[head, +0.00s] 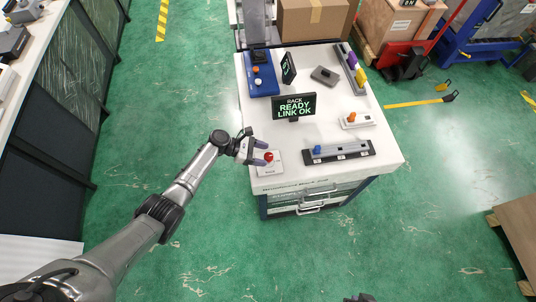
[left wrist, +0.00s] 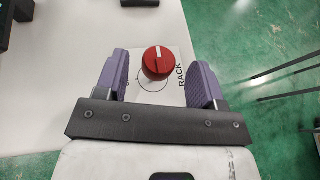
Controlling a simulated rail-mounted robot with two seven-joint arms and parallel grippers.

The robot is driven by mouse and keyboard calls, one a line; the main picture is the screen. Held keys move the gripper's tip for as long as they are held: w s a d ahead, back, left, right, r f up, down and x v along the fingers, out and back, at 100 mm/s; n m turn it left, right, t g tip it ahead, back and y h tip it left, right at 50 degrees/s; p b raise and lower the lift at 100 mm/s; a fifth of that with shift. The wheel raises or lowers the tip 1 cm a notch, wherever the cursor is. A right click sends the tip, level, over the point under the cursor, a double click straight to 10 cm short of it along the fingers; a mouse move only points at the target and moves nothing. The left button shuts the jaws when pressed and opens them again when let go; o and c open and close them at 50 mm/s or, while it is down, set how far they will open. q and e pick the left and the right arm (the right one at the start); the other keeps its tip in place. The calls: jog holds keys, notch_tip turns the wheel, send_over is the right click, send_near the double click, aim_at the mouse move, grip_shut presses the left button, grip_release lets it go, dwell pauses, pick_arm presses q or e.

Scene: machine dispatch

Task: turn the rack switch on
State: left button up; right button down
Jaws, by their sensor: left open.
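The rack switch is a red round knob (head: 268,157) with a white line on top, on a white plate (head: 270,169) at the near left corner of the white table. In the left wrist view the knob (left wrist: 157,62) stands between my fingers, beside the printed word RACK. My left gripper (head: 261,153) is open, its two purple fingers on either side of the knob, with gaps visible on both sides. A black display (head: 294,105) reads RACK READY LINK OK. A small dark part at the bottom edge of the head view may be my right gripper (head: 360,298).
The white table (head: 225,78) also bears a dark strip with a blue knob (head: 317,149), a white plate with an orange knob (head: 352,118), a blue button box (head: 260,76) and a grey device (head: 324,75). Green floor lies open left of the table.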

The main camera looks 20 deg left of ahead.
pick_arm(q)
jog(key=v, duration=1.1)
dwell(0.3)
